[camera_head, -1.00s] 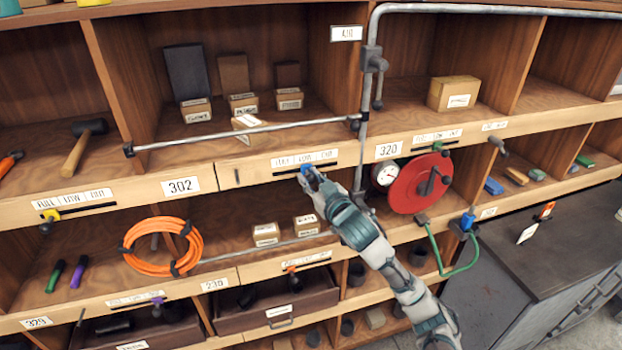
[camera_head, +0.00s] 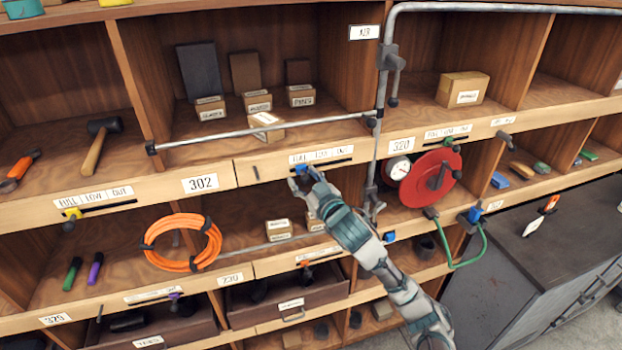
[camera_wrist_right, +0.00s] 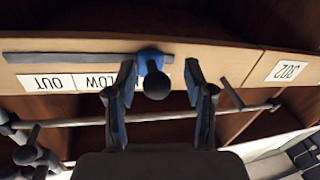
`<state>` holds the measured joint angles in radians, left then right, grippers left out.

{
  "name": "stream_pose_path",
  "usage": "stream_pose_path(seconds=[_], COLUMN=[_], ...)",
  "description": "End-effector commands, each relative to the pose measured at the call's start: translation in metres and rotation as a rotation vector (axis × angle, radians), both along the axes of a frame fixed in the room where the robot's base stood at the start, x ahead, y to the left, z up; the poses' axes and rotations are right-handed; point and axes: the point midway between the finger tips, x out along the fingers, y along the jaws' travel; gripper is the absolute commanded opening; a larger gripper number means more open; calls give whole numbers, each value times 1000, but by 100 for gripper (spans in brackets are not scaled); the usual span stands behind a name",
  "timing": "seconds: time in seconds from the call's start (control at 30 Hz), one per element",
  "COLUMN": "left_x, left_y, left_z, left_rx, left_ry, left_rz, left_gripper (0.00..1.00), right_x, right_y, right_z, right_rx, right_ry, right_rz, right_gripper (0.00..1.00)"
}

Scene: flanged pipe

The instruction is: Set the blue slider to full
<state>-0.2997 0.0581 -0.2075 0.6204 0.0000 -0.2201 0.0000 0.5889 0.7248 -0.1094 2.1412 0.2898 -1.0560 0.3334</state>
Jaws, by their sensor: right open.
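The blue slider (camera_head: 301,169) sits in a dark slot under a FULL, LOW, OUT label (camera_head: 321,155), on the shelf edge right of plate 302. It is near the slot's left end, under FULL. In the right wrist view the label is upside down and the blue slider (camera_wrist_right: 152,58) with its dark round knob is near the slot's right end. My right gripper (camera_head: 302,180) is at the slider. In the wrist view the right gripper's fingers (camera_wrist_right: 160,76) are open, one on each side of the knob, with gaps visible. My left gripper is not in view.
A metal rail (camera_head: 262,133) runs above the slot and joins a vertical pipe (camera_head: 383,110). A red wheel (camera_head: 425,178) and a gauge (camera_head: 398,168) are to the right. Other sliders, yellow (camera_head: 73,214) and orange (camera_head: 304,265), sit on nearby shelf edges.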

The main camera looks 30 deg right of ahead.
Motion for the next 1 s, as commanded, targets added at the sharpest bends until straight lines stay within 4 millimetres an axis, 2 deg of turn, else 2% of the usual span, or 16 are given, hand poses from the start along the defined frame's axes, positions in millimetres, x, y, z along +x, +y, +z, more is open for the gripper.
stream_pose_path(seconds=[0.1,0.27,0.5,0.6,0.8,1.0], left_x=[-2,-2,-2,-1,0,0], left_y=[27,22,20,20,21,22], left_z=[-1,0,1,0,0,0], left_rx=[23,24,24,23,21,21], left_ry=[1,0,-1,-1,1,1], left_rz=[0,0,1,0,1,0], left_gripper=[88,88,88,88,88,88], right_x=[-2,-22,-78,-95,-115,-118], right_y=[-2,-9,-11,-10,-6,-6], right_z=[0,-3,-5,-6,-5,-4], right_rx=[1,6,9,8,8,8], right_ry=[0,0,1,2,1,1], right_rz=[-2,0,2,3,3,2], right_gripper=[53,53,53,53,53,53])
